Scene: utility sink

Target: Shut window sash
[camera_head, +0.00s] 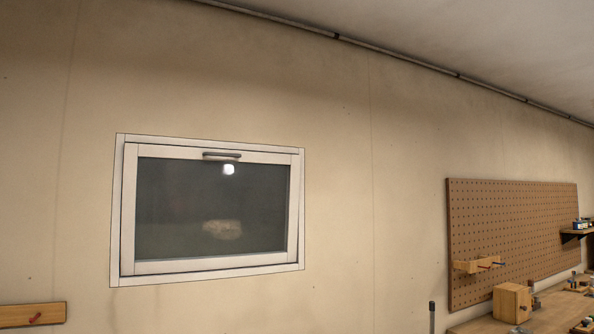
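The window sash (294,215) is white and holds a dark glass pane (180,210). It sits inside a white window frame (112,215) on the wall, left of centre. A grey bar handle (221,156) is on the sash's top rail. The sash looks close to flush with the frame, with thin dark lines along its edges. I cannot tell from this view whether it stands slightly ajar. The glass shows a bright spot and a pale blurred patch. My gripper is not in view.
A brown pegboard (515,235) hangs on the wall at the right, with a small wooden holder (480,265). Below it is a workbench (555,310) with a wooden block (511,303) and small items. A wooden strip (33,315) is at lower left. The wall around the window is bare.

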